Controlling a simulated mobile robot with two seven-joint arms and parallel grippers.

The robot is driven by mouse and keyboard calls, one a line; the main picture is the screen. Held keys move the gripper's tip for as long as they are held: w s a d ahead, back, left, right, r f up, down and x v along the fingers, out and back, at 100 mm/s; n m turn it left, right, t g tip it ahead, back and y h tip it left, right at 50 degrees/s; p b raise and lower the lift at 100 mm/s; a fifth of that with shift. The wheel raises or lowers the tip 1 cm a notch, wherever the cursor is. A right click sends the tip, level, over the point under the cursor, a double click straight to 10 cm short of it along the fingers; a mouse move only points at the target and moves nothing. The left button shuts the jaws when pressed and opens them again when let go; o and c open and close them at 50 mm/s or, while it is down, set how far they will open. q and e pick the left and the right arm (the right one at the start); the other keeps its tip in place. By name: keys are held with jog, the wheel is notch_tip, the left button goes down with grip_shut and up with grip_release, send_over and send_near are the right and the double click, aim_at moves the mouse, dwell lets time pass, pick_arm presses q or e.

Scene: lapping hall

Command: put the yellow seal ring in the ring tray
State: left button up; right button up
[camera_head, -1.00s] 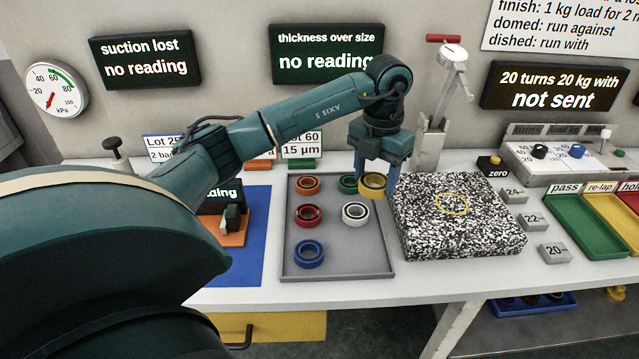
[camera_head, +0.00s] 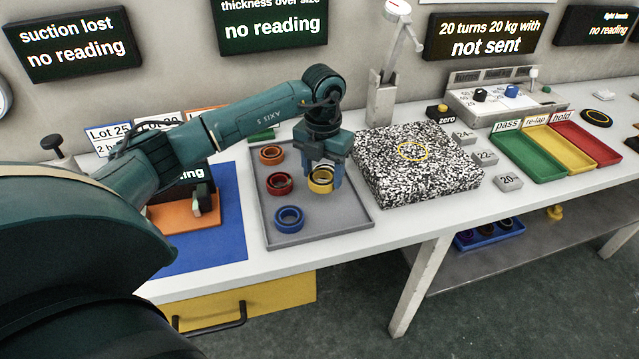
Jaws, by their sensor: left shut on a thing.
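The yellow seal ring (camera_head: 320,186) is between the fingers of my left gripper (camera_head: 323,180), which points down and is shut on it. The ring is over the right part of the grey ring tray (camera_head: 345,228). I cannot tell whether it touches the tray or anything below. In the tray's left column are an orange ring (camera_head: 271,155), a red ring (camera_head: 280,184) and a blue ring (camera_head: 288,219). The green and white rings seen earlier are largely or wholly hidden by the gripper and yellow ring. My right gripper is not in view.
A black-and-white speckled block (camera_head: 415,165) stands right of the tray. A blue mat (camera_head: 225,245) with an orange stand lies to its left. Small grey weights and green, yellow and red trays (camera_head: 525,155) are farther right. The tray's front right area looks bare.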

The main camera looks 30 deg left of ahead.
aim_at(322, 198)
pick_arm(q)
jog(key=shift+f, duration=2)
jog(key=shift+f, duration=0.1)
jog(key=o, duration=1)
